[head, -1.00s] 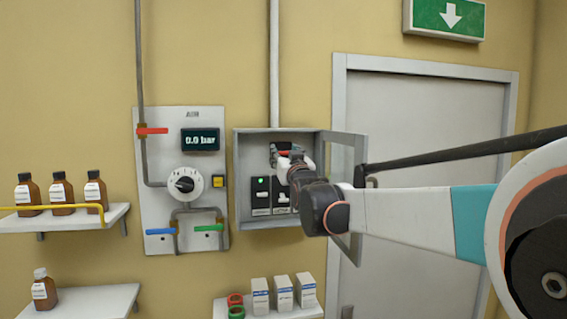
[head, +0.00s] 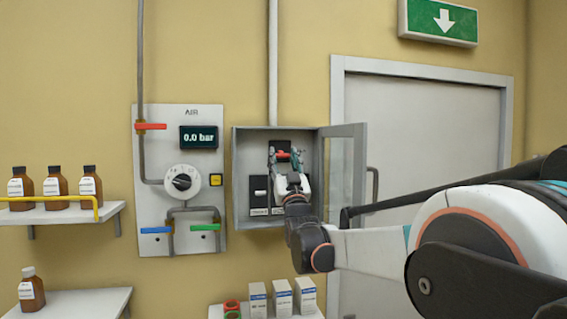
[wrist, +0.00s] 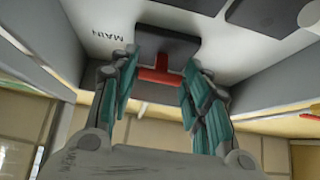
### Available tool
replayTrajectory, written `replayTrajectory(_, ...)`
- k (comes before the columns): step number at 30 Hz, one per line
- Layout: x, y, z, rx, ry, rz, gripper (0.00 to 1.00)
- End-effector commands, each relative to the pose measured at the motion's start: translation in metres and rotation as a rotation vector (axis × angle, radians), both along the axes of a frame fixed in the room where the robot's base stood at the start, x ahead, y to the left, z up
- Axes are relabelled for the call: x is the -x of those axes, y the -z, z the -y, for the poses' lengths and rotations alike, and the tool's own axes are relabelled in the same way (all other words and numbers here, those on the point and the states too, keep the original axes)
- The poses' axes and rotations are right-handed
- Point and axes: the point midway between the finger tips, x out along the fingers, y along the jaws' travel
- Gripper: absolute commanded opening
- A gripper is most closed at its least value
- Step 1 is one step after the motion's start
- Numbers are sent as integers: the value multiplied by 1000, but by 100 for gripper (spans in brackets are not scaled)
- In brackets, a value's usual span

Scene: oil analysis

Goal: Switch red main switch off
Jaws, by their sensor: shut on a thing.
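The red main switch (head: 284,156) sits on a dark square plate at the top of the open grey cabinet (head: 243,215). In the wrist view the red switch (wrist: 160,76) shows as a T-shaped handle beside the word MAIN. My gripper (head: 285,157) reaches up to it from below.
The cabinet's door (head: 345,175) stands open to the right, close to my arm. The air panel (head: 150,190) with its dial and 0.0 bar display is to the left. White boxes (head: 282,297) stand on a shelf below.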

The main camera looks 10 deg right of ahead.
Motion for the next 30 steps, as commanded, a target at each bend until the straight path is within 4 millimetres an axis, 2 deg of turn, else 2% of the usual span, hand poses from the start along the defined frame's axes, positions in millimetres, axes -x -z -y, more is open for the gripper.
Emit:
replayTrajectory(8, 0, 0, 0, 1, 1, 0, 20)
replayTrajectory(9, 0, 0, 0, 1, 1, 0, 48)
replayTrajectory(12, 0, 0, 0, 0, 0, 0, 66)
replayTrajectory(23, 1, 1, 0, 0, 0, -1, 66)
replayTrajectory(26, 7, 6, 0, 0, 0, -1, 66)
replayTrajectory(30, 25, 20, 0, 0, 0, -1, 66)
